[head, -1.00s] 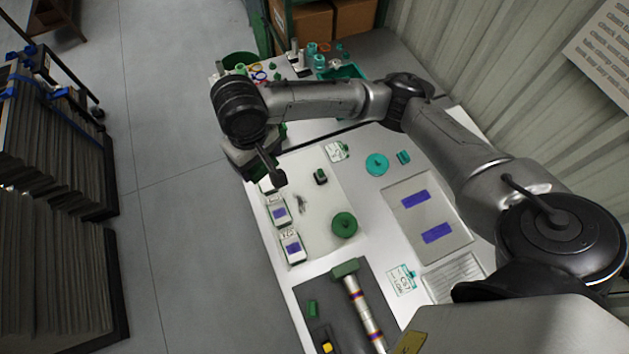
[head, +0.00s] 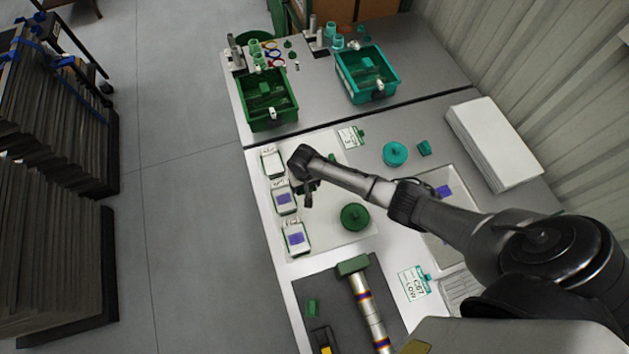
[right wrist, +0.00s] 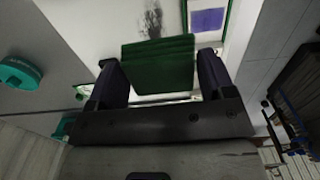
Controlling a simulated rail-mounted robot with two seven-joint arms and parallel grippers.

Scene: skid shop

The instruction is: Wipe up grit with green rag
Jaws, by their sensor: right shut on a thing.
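The green rag (right wrist: 160,65) is a thick folded pad between the two fingers of my right gripper (right wrist: 160,78) in the right wrist view. The gripper is shut on it. The grit (right wrist: 152,22) is a dark smudge on the pale mat, just beyond the rag in that view. In the head view my right gripper (head: 307,196) is low over the pale mat (head: 325,241), beside the white containers, and the arm and gripper hide the grit and most of the rag. My left gripper is not in view.
White containers with purple labels (head: 295,238) line the mat's left edge. A round green lid (head: 355,216) lies right of the gripper. Green (head: 270,100) and teal (head: 367,73) bins stand behind. The mat's front part is clear.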

